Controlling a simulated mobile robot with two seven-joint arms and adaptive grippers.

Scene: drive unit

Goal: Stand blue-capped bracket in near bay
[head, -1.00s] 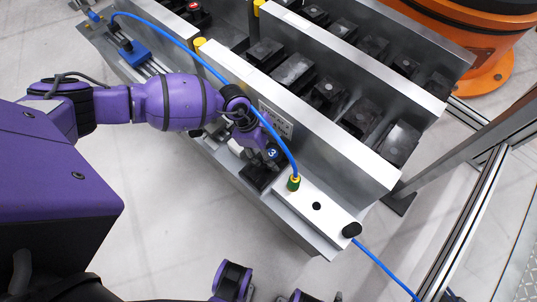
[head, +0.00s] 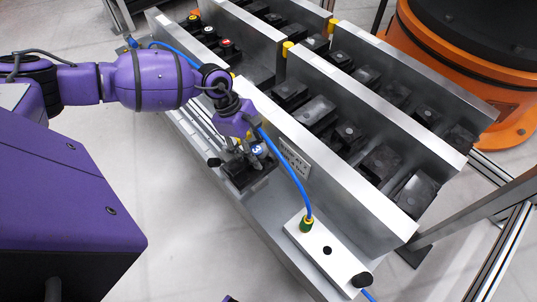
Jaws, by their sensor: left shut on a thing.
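My left gripper (head: 246,155) is shut on a dark bracket with a blue cap (head: 257,150) marked 3. The bracket's black base (head: 246,176) shows below the fingers, over the near metal ledge of the drive unit. I cannot tell whether the base touches the ledge. The fingers and wrist hide part of the bracket. Behind it, a tall silver wall (head: 345,172) separates the ledge from a row holding several dark brackets. My right gripper is not in view.
A blue cable (head: 293,175) arcs past my left wrist to a green connector (head: 306,223) on a white block (head: 325,255). Brackets with red and white caps (head: 226,43) stand in the back-left row. An orange robot base (head: 440,80) stands at the back right.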

